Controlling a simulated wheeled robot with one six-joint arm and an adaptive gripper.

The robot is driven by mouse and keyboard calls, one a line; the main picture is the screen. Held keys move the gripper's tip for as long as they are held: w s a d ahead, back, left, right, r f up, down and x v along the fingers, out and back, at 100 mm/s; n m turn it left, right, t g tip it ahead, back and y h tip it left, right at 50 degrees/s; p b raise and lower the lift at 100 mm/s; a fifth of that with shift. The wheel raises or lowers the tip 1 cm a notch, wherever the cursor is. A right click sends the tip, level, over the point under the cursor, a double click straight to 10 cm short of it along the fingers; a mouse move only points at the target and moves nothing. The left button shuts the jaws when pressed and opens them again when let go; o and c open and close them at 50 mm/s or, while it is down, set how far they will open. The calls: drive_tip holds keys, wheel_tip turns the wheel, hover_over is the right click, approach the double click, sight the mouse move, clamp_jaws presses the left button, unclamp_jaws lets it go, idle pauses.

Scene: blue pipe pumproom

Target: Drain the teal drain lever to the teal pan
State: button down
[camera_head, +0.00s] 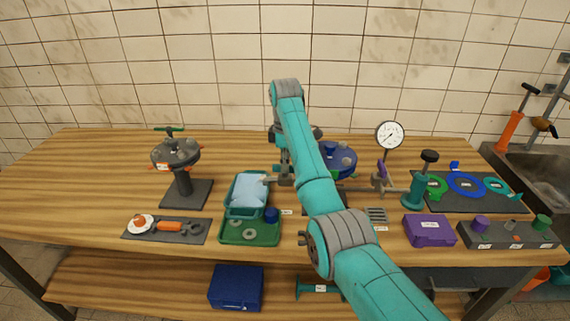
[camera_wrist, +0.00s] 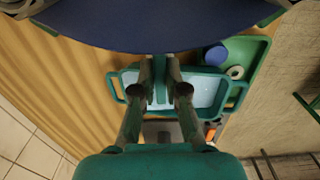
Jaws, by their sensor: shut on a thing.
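The teal pan (camera_head: 240,212) stands on the table left of my arm, with a pale blue fill that looks like liquid. In the wrist view the pan (camera_wrist: 118,88) lies below my gripper. My gripper (camera_wrist: 160,92) is shut on the teal drain lever (camera_wrist: 160,76), a narrow teal piece between its two fingers. The blue vessel (camera_wrist: 160,25) fills the top of the wrist view; in the head view it (camera_head: 338,158) is partly hidden behind my arm. My arm hides the lever in the head view. I cannot make out a stream.
A green tray (camera_head: 236,236) with a blue cap (camera_head: 271,215) and rings sits in front of the pan. A grey valve stand (camera_head: 184,190) is at left. A gauge (camera_head: 390,135), a teal stand (camera_head: 418,190) and a purple box (camera_head: 430,230) are at right. The table's far left is clear.

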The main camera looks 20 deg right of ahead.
drive_tip(key=shift+m, duration=0.4)
drive_tip(key=m, duration=0.3)
drive_tip(key=shift+m, duration=0.3)
drive_tip(key=m, duration=0.4)
drive_tip(key=shift+m, duration=0.3)
drive_tip(key=m, duration=0.4)
drive_tip(key=shift+m, duration=2.5)
drive_tip(key=c, duration=1.2)
unclamp_jaws()
